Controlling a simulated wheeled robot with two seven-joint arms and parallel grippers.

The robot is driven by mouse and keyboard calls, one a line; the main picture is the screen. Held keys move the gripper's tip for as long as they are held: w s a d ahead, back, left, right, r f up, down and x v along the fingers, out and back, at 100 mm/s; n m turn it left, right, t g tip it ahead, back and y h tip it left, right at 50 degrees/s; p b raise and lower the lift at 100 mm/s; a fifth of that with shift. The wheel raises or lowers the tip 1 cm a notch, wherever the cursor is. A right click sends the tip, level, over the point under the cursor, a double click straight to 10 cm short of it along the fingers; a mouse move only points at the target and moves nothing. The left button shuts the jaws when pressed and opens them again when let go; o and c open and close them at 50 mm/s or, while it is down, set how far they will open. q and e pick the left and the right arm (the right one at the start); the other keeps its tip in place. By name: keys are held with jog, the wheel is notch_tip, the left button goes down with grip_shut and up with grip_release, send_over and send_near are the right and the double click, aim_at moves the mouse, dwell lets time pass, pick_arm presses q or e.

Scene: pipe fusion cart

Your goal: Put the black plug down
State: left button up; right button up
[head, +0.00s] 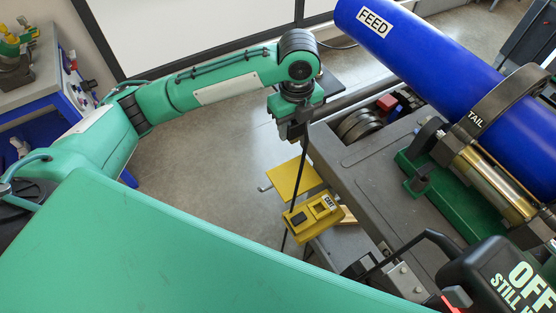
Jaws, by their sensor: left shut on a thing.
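My left gripper (296,136) hangs at the end of the green arm, pointing down, above the floor and just left of the grey machine bed. It is shut on the black plug, which is mostly hidden by the dark jaws. A thin black cable (311,165) runs down from the jaws and passes behind a yellow box (322,205). My right gripper is not in view.
A yellow flat plate (293,181) lies behind the box. A blue pipe (425,50) marked FEED is held by a clamp (492,108) marked TAIL on the grey bed (365,165). A black unit marked OFF (490,275) stands lower right.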

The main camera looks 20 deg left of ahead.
pick_arm(q)
jog(key=shift+a+f, duration=0.1)
jog(key=shift+f, duration=0.1)
notch_tip(320, 180, down, 20)
jog(key=shift+r+p, duration=0.25)
jog(key=shift+p, duration=0.65)
jog(key=o, duration=1)
jog(key=shift+f, duration=0.15)
notch_tip(320, 180, up, 12)
jog(key=shift+r+b, duration=0.2)
jog(key=shift+b, duration=0.65)
